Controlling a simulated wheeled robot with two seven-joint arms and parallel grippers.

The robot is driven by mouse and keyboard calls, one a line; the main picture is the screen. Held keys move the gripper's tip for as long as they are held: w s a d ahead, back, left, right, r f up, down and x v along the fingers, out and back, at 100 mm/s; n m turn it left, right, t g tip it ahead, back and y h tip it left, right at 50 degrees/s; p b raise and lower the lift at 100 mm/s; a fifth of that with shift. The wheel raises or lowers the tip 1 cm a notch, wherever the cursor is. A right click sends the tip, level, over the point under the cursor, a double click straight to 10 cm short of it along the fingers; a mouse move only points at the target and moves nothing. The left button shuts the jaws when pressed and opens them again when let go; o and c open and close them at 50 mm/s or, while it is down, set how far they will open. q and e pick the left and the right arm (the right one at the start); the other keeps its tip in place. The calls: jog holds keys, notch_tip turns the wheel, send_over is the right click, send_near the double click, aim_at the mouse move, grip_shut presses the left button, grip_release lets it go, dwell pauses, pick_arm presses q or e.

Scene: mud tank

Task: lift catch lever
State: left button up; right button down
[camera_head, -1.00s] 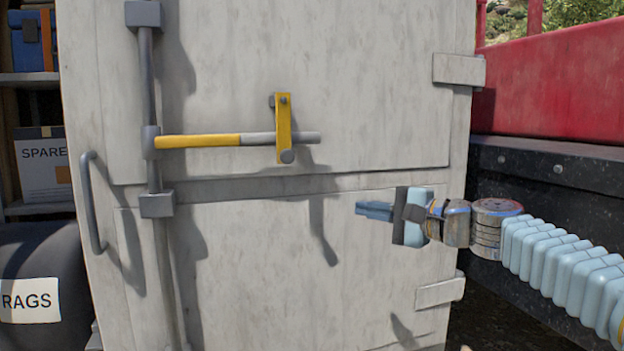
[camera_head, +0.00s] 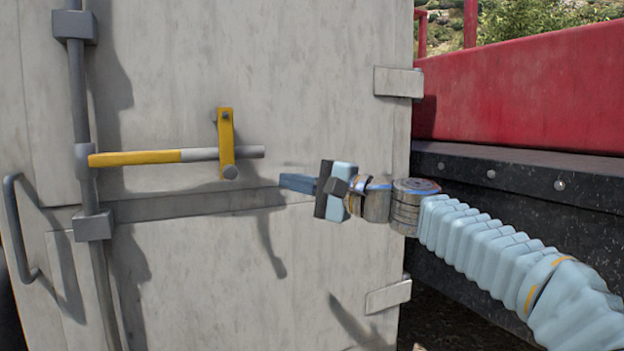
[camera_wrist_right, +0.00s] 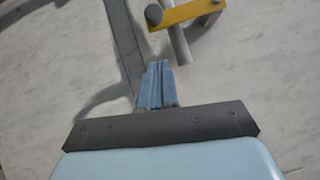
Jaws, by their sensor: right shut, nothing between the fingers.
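The yellow catch (camera_head: 227,140) hangs upright across the grey end of the horizontal lever (camera_head: 134,158) on the pale door, in the head view. The lever has a yellow grip and runs level from the vertical rod to just past the catch. In the right wrist view the catch (camera_wrist_right: 188,14) shows at the top, with the lever's grey end (camera_wrist_right: 180,46) below it. My right gripper (camera_head: 284,182) is shut and empty, its fingertips to the right of and slightly below the catch and lever end, touching neither. It also shows in the right wrist view (camera_wrist_right: 158,66). My left gripper is out of view.
The vertical rod (camera_head: 79,120) and a bent grey handle (camera_head: 20,230) are on the door's left. Hinges (camera_head: 398,82) line its right edge. A red and black structure (camera_head: 520,100) stands at the right, behind my arm.

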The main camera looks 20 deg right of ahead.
jog(key=w+a+r+p, duration=0.1)
jog(key=w+a, duration=0.2)
jog(key=a, duration=0.3)
jog(key=shift+w+p, duration=0.2)
jog(key=shift+p, duration=0.1)
jog(key=shift+a, duration=0.1)
